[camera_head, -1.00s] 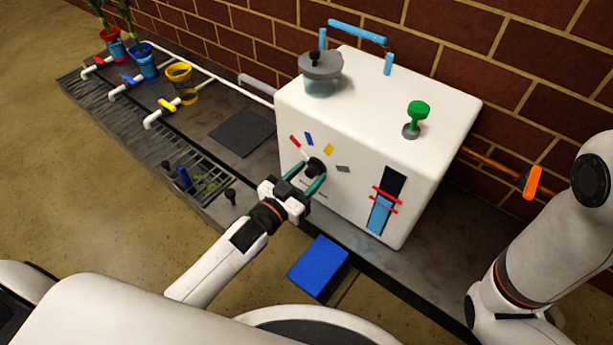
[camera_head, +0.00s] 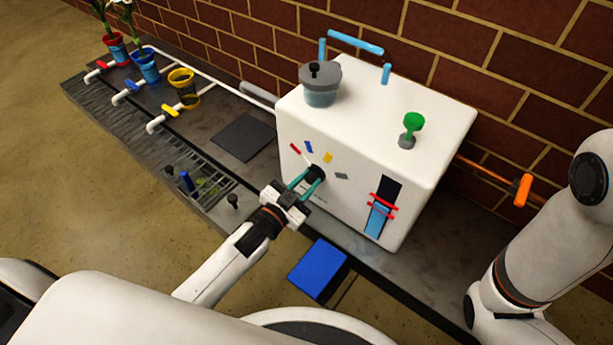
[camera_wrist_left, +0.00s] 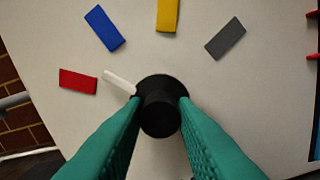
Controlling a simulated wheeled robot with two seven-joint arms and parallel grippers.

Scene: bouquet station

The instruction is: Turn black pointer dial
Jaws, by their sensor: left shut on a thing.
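The black dial (camera_head: 316,174) is on the front face of the white machine (camera_head: 350,115). In the left wrist view the dial (camera_wrist_left: 161,112) has a white pointer (camera_wrist_left: 120,83) that aims up and left, at the gap between the red mark (camera_wrist_left: 78,81) and the blue mark (camera_wrist_left: 104,28), nearer the red. A yellow mark (camera_wrist_left: 167,14) and a grey mark (camera_wrist_left: 225,38) lie further round. My left gripper (camera_head: 306,182) is shut on the dial's knob, one teal finger on each side. My right gripper is out of view.
A blue pad (camera_head: 318,270) lies below the machine. A level gauge (camera_head: 383,206) with red bands is right of the dial. Small dark knobs (camera_head: 233,201) stand by the grate left of my arm. Potted flowers (camera_head: 146,67) stand at the far left.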

